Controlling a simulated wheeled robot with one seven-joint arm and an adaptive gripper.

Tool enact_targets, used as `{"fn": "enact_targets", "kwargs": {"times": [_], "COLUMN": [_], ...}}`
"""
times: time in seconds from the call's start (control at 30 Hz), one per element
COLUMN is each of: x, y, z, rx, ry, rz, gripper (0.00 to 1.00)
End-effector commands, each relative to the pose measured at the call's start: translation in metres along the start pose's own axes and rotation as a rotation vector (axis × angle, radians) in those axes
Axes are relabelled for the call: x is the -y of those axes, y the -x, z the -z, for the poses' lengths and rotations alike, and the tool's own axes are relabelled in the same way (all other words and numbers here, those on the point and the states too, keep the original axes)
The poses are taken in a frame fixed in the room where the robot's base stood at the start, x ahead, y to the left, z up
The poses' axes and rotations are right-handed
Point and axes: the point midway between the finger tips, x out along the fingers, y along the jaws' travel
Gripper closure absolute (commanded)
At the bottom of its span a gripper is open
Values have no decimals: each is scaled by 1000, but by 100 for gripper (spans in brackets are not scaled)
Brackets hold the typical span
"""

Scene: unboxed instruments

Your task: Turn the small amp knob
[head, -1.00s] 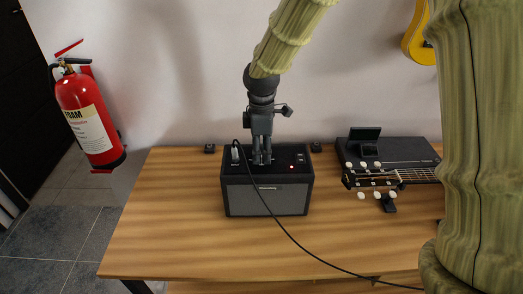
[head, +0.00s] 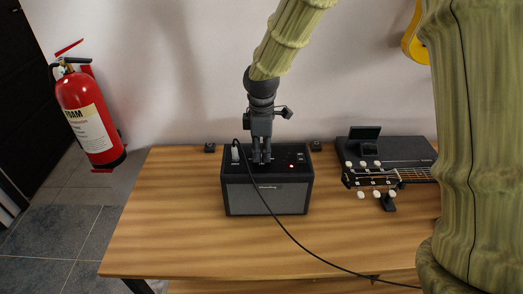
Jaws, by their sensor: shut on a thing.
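The small amp (head: 268,197) is a black box with a grey front grille, standing upright on the wooden table. Its top panel carries small controls and a lit red light (head: 291,166). My gripper (head: 261,161) points straight down onto the middle of the top panel. Its fingers are close together and shut on a small knob there. The knob itself is hidden by the fingers.
A black cable (head: 283,226) runs from the amp's top left across its front to the table's front edge. A guitar headstock (head: 376,178) and a dark case (head: 410,150) lie at the right. The wooden table (head: 165,215) is clear at the left. A red fire extinguisher (head: 88,115) hangs at the far left.

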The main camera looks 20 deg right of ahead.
Motion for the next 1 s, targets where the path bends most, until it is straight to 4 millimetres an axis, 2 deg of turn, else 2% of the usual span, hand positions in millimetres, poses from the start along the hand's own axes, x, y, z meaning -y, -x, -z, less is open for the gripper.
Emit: {"fn": "enact_targets", "kwargs": {"times": [0.27,1.0], "x": [0,-1], "y": [3,3], "z": [0,0], "rx": [1,1], "ry": [-143,-834], "rz": [0,-2], "gripper": [100,100]}}
